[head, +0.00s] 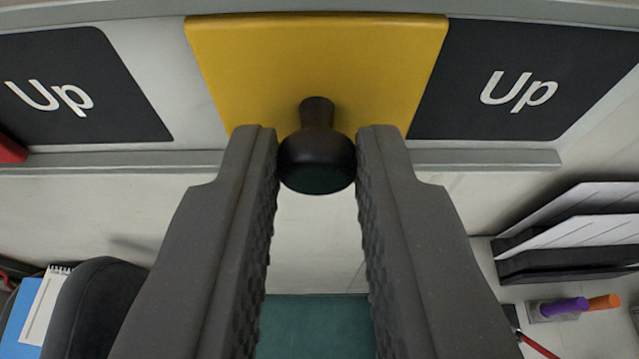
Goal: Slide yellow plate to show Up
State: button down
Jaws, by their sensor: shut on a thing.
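The yellow plate (318,62) sits in a grey rail across the top of the head view. A black knob (317,160) sticks out from its lower middle. My gripper (317,158) is shut on the knob, with one ribbed grey finger on each side. A dark "Up" label (520,85) shows to the right of the plate, its left edge meeting the plate's right edge. Another dark "Up" label (75,90) shows to the left, with a strip of bare pale panel between it and the plate.
The lower rail (485,158) runs under the plate and labels. A red piece (10,150) shows at the far left. Below are a dark chair back (95,310), a notepad (45,305), a black paper tray (565,262) and purple and orange markers (565,307).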

jog(key=shift+a+r, duration=0.1)
jog(key=shift+a, duration=0.1)
jog(key=c, duration=1.3)
grip_release()
jog(key=shift+a, duration=0.1)
jog(key=shift+s, duration=0.2)
jog(key=v, duration=1.3)
jog(key=shift+b, duration=0.35)
jog(key=shift+s, duration=0.1)
jog(key=shift+r, duration=0.1)
jog(key=s+d+r+t, duration=0.1)
jog(key=s+d+r, duration=0.6)
jog(key=s+r, duration=0.3)
jog(key=shift+s+d+t, duration=0.35)
jog(key=shift+s+t, duration=0.05)
jog(key=shift+s, duration=0.3)
